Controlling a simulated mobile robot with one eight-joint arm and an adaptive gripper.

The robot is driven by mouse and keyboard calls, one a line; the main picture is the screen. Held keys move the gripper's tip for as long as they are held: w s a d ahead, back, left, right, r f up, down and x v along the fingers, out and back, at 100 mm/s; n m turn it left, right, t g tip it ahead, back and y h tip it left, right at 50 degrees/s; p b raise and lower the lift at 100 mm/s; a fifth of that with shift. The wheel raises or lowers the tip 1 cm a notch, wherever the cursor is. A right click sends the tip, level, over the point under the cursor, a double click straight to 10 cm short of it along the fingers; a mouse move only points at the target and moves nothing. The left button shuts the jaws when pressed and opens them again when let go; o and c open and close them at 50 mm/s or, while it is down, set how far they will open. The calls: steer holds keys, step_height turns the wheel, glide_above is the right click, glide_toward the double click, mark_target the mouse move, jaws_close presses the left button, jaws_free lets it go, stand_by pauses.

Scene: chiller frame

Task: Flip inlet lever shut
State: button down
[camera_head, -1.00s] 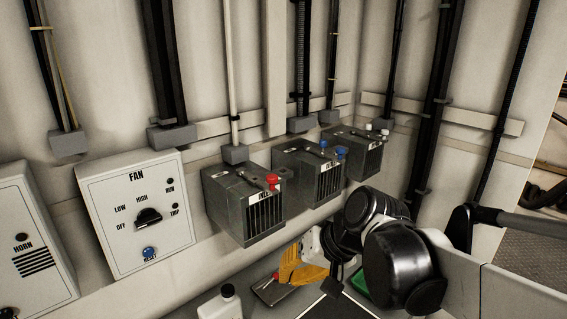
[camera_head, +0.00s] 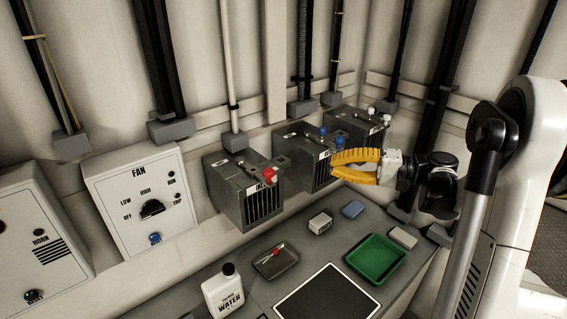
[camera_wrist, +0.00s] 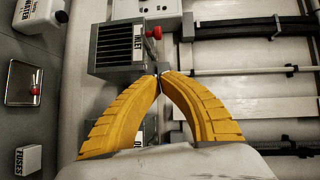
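The inlet box (camera_head: 240,205) is a grey metal box with a slotted front, on the wall in the head view. Its red-knobbed lever (camera_head: 270,175) is at its top front edge. In the wrist view the inlet box (camera_wrist: 117,48) is at upper left, with the red knob (camera_wrist: 153,32) beside its INLET label. My gripper (camera_head: 333,165) has yellow fingers; it is in front of the middle box, right of the inlet box in the head view. In the wrist view the fingertips (camera_wrist: 159,74) meet, apart from the red knob. Nothing is visibly held.
The middle box (camera_head: 297,160) has blue knobs; a farther box (camera_head: 357,128) has white ones. The bench below holds a green tray (camera_head: 352,262), a small metal tray (camera_head: 262,268), a water bottle (camera_head: 222,292) and small blocks. A fan panel (camera_head: 140,210) is left.

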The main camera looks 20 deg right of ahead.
steer(key=shift+a, duration=0.1)
steer(key=s+a+b+x, duration=0.1)
steer(key=s+b+x, duration=0.1)
steer(key=x, duration=1)
steer(key=shift+a+b, duration=0.55)
steer(key=shift+b, duration=0.1)
steer(key=shift+s+a+f, duration=0.1)
steer(key=shift+f, duration=0.05)
